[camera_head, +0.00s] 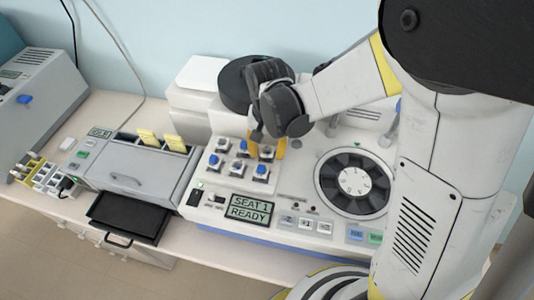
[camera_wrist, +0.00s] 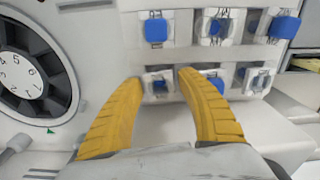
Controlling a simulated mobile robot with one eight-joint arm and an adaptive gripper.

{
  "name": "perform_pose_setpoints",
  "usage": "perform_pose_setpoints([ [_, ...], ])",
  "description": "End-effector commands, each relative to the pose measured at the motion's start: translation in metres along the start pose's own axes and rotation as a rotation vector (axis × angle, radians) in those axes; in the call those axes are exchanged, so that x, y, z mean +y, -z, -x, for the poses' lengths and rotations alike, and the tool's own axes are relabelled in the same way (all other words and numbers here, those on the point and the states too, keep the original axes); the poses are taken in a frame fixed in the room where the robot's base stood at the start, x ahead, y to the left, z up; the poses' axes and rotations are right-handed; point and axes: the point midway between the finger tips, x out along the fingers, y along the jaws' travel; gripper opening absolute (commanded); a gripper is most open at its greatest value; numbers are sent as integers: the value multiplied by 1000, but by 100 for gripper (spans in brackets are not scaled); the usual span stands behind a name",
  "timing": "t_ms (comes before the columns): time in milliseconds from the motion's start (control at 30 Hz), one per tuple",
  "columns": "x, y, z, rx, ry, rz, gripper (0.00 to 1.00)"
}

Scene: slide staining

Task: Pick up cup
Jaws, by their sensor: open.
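In the head view my gripper (camera_head: 266,144) is over the back right of the block, partly hiding that seat. Blue-topped pieces sit in other seats, one at the front right (camera_head: 262,170) and one at the front left (camera_head: 216,161). No thing is clearly identifiable as the cup.
A round numbered dial (camera_head: 356,183) is right of the seats. A display (camera_head: 250,208) reading "SEAT 1 READY" is in front. A grey box (camera_head: 135,175) with yellow tabs and an open black drawer (camera_head: 128,218) stands left. A black round thing (camera_head: 236,82) is behind.

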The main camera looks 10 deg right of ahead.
Motion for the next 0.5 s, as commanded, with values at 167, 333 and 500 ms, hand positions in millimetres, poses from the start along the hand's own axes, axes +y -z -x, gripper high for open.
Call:
perform_pose_setpoints([
  [167, 0, 0, 0, 0, 0, 0, 37],
  [333, 0, 0, 1, 0, 0, 0, 11],
  [500, 0, 0, 1, 0, 0, 0, 11],
])
